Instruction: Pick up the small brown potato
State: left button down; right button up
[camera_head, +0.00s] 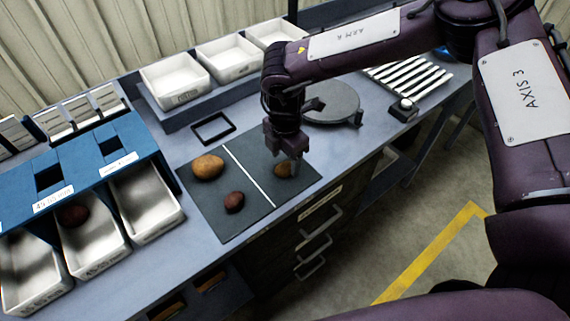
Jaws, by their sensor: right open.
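The small brown potato (281,171) lies on the right half of the dark mat (230,222), right of its white dividing line. My right gripper (289,162) points down right at this potato, with its fingers open. A finger covers part of the potato, and I cannot tell whether they touch. A larger brown potato (208,167) and a dark reddish potato (234,202) lie on the mat's left half. My left gripper is not in view.
A blue sorter (128,134) with white bins stands at left; one bin holds a dark red potato (73,214). White trays (174,80) stand behind. A round grey plate (331,101) and a small black frame (213,127) are near the mat.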

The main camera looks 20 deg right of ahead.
notch_tip(320, 180, down, 2)
jog(key=shift+f, duration=0.2)
jog(key=c, duration=1.1)
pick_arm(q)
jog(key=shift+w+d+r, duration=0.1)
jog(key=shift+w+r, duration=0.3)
